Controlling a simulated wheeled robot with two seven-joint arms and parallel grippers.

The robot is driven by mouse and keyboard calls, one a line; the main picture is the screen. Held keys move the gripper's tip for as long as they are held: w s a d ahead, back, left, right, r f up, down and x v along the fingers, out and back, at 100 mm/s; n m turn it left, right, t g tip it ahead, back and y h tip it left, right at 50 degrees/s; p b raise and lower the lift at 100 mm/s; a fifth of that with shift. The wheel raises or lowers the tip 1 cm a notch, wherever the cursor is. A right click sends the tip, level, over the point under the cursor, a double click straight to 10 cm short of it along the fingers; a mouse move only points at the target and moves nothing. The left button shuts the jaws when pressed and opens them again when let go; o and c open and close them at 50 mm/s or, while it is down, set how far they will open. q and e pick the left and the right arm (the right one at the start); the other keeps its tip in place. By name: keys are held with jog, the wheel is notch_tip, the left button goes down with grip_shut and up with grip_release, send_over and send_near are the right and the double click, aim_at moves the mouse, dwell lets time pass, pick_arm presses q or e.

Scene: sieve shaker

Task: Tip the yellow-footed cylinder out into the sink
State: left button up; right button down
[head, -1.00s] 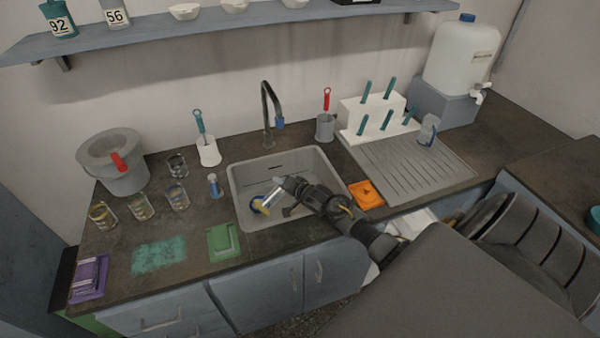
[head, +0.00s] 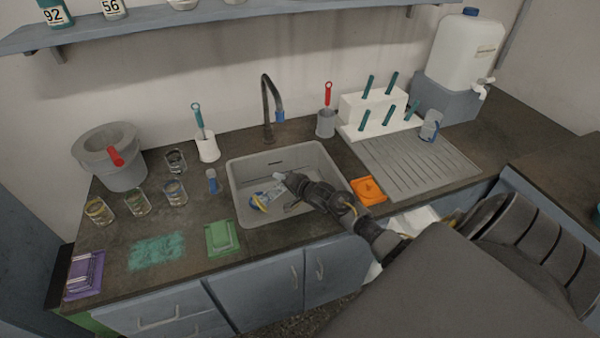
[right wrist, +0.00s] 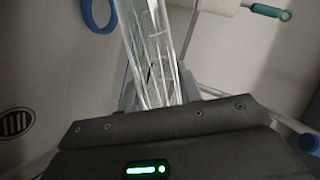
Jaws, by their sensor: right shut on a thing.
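My right gripper (head: 280,181) is over the sink (head: 236,190) and shut on the clear yellow-footed cylinder (head: 268,194). In the right wrist view the clear ribbed cylinder wall (right wrist: 155,55) runs up from between the fingers. I cannot tell whether liquid is in it. My left gripper is not in view.
The dark tap (head: 266,105) stands behind the sink. The orange tray (head: 367,190) and drainboard (head: 415,168) lie to the right. A blue ring (right wrist: 97,14) shows in the right wrist view.

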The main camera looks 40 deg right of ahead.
jog(key=shift+d+r+m+y+b, duration=0.1)
jog(key=shift+r+m+y+b, duration=0.15)
jog(key=shift+m+b, duration=0.35)
dwell(0.5)
jog(key=shift+s+d+r+m+t+y+p, duration=0.1)
jog(key=shift+d+r+m+t+y+p, duration=0.1)
jog(key=shift+d+m+t+y+p, duration=0.3)
dwell(0.7)
jog(key=shift+d+r+m+y, duration=0.25)
jog(key=shift+m+y, duration=0.1)
jog(key=shift+m, duration=0.45)
dwell(0.6)
jog(key=shift+r+t+p, duration=0.3)
jog(key=shift+r+p, duration=0.1)
